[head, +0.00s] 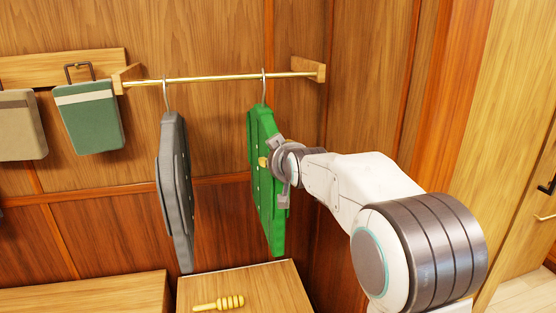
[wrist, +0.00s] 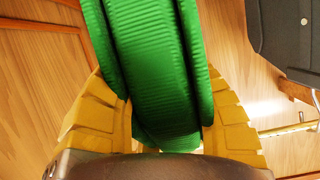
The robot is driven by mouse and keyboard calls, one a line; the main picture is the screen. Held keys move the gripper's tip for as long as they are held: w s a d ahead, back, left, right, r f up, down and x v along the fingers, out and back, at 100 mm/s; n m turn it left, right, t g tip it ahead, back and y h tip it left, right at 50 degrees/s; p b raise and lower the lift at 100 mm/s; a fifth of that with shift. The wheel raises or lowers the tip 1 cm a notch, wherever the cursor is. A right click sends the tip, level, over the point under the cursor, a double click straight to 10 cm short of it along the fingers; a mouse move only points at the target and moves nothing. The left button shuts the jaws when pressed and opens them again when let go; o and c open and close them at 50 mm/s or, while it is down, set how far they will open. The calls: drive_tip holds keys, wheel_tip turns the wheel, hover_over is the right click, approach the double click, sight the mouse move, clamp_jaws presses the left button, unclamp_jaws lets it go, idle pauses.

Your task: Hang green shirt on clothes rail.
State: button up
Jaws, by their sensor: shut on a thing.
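The green shirt (head: 266,190) is upright at the right part of the brass clothes rail (head: 215,78) in the head view. Its hook (head: 263,88) reaches up to the rail and appears to be over it. My gripper (head: 268,162) is at the upper right side of the shirt. In the wrist view its yellow fingers (wrist: 165,125) are shut on the green shirt (wrist: 155,65), one on each side. The rail also shows at the right of the wrist view (wrist: 285,128). The fingertips are partly hidden behind the shirt in the head view.
A grey garment (head: 175,190) hangs on the rail to the left and shows in the wrist view (wrist: 290,40). A green pouch (head: 90,118) and a beige pouch (head: 20,125) hang at the left.

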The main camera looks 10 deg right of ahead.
drive_tip(key=o, duration=1.3)
drive_tip(key=shift+f, duration=0.15)
drive_tip(key=v, duration=1.2)
drive_tip(key=s+f+g, duration=0.8)
drive_tip(key=s+f, duration=0.4)
drive_tip(key=f, duration=0.4)
drive_tip(key=s+f+g+p, duration=0.3)
drive_tip(key=s+g, duration=0.1)
drive_tip(key=s, duration=1.1)
drive_tip(key=shift+t, duration=0.8)
drive_tip(key=s+r+p, duration=0.2)
drive_tip(key=r+p, duration=0.1)
drive_tip(key=s+r+p, duration=0.1)
drive_tip(key=r, duration=0.1)
drive_tip(key=shift+s+a+r, duration=0.15)
drive_tip(key=shift+r, duration=0.1)
